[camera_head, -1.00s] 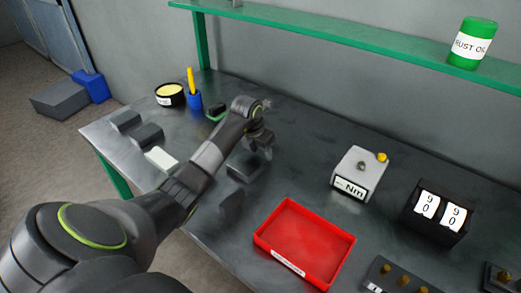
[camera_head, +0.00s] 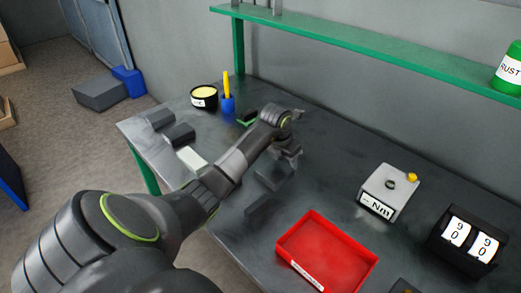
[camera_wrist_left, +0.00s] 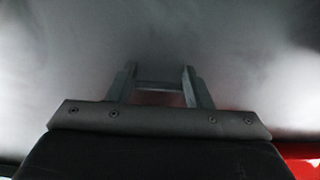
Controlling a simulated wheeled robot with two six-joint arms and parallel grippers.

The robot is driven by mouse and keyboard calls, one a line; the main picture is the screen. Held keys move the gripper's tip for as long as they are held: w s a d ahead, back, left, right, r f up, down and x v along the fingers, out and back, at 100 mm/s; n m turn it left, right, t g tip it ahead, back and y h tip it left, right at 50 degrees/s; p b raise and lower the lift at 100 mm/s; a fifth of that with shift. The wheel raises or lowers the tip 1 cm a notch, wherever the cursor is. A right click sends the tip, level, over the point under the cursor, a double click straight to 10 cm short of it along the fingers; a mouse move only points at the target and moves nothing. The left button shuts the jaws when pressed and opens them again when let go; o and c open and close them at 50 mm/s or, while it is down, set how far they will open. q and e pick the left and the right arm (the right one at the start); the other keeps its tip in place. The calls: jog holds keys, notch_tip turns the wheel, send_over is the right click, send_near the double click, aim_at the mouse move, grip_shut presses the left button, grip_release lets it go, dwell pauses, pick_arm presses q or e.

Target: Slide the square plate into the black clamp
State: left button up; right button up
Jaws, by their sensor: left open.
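My left gripper (camera_head: 287,153) is open above the table, pointing down near a dark flat block (camera_head: 272,176). I cannot tell whether they touch. In the left wrist view its two fingers (camera_wrist_left: 160,82) stand apart, with no clear object held between them, over a blurred grey surface. Dark blocks (camera_head: 160,118) and (camera_head: 179,134) sit at the table's left end beside a pale flat block (camera_head: 192,159). Another dark piece (camera_head: 262,205) lies beside my forearm. I cannot tell which of these is the square plate or the black clamp. My right gripper is not in view.
A red tray (camera_head: 284,246) lies at the front edge. A grey Nm box (camera_head: 388,190) and a black number display (camera_head: 440,240) stand to the right. A black tub (camera_head: 205,103) and blue pen cup (camera_head: 227,105) stand behind. A green shelf (camera_head: 350,42) runs above the back.

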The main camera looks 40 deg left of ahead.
aim_at(270, 173)
pick_arm(q)
jog(key=shift+s+a+f+p, duration=0.15)
jog(key=shift+s+p, duration=0.7)
jog(key=shift+s, duration=1)
jog(key=shift+s+a+r+p, duration=0.15)
jog(key=shift+s+p, duration=0.7)
jog(key=shift+s, duration=0.95)
jog(key=shift+s+a+f+p, duration=0.1)
jog(key=shift+s+p, duration=0.4)
jog(key=shift+s, duration=0.9)
jog(key=shift+s+a+p, duration=0.1)
jog(key=shift+s+p, duration=0.4)
jog(key=shift+s, duration=0.9)
notch_tip(270, 173, up, 7)
jog(key=w+p, duration=0.1)
jog(key=p, duration=0.3)
jog(key=shift+w, duration=0.15)
